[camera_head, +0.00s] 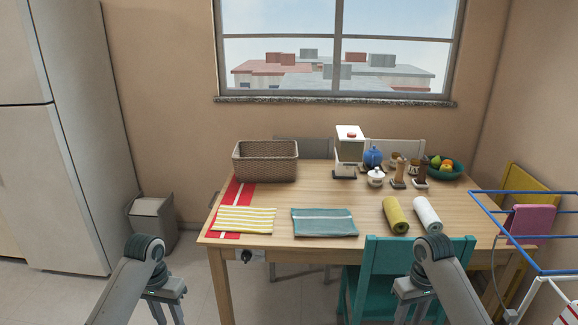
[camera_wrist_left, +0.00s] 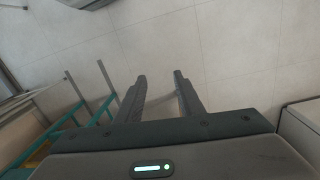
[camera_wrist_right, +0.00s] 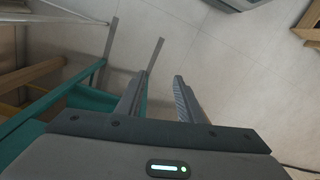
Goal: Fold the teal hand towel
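The teal hand towel (camera_head: 324,222) lies on the wooden table near its front edge. It is a flat rectangle with a pale stripe across it. My left gripper (camera_head: 168,312) is below and left of the table's front edge, apart from the towel. It is open and empty; its fingers stand apart over the floor in the left wrist view (camera_wrist_left: 160,78). My right gripper (camera_head: 412,312) is in front of the teal chair, also apart from the towel. It is open and empty in the right wrist view (camera_wrist_right: 158,80).
A yellow striped cloth (camera_head: 245,220) lies left of the towel on a red runner (camera_head: 226,236). Yellow (camera_head: 397,215) and white (camera_head: 427,214) rolls lie right of it. A wicker basket (camera_head: 265,162) stands behind. A teal chair (camera_head: 385,262) and blue rack (camera_head: 510,232) flank the right arm.

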